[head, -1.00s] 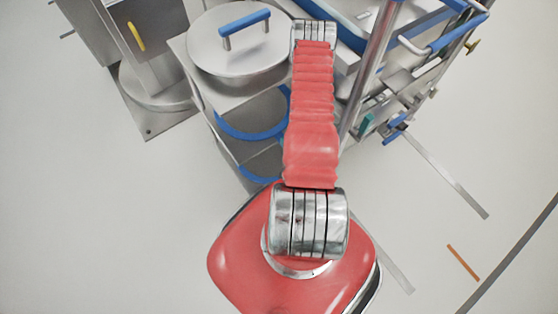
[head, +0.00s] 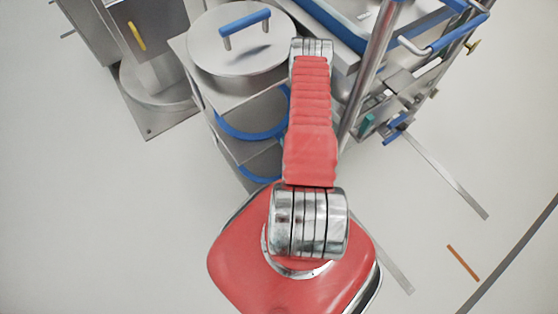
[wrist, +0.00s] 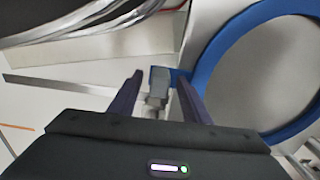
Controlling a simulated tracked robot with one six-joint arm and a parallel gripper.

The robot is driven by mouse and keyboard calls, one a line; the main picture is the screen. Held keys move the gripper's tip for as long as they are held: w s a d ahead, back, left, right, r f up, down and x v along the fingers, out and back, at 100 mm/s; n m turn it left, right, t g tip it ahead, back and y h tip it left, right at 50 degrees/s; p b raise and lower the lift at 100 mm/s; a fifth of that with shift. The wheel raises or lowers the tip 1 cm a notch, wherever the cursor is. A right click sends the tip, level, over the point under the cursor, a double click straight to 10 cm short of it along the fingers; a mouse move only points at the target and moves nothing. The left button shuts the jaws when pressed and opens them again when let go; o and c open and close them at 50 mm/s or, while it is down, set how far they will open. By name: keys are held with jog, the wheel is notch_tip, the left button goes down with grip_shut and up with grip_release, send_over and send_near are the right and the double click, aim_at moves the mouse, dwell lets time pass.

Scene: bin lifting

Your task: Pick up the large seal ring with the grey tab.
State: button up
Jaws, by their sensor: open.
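The seal ring (wrist: 207,72) is a large blue hoop at the right of the wrist view, partly cut off by the frame. Its grey tab (wrist: 158,84) sticks out to the left from a blue joint on the rim. My gripper (wrist: 157,85) is open, and the tab shows between its two dark fingers. I cannot tell whether either finger touches the tab or ring. In the head view my gripper is hidden. Two blue rings show there at the cabinet, an upper one (head: 250,137) and a lower one (head: 258,178), both partly hidden by my arm.
A round metal lid with a blue handle (head: 245,20) sits on top of the cabinet. A metal post (head: 368,75) and a frame with blue handles (head: 455,35) stand close right of my arm. The floor at left is clear.

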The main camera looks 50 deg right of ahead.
jog(key=shift+c, duration=0.6)
grip_shut()
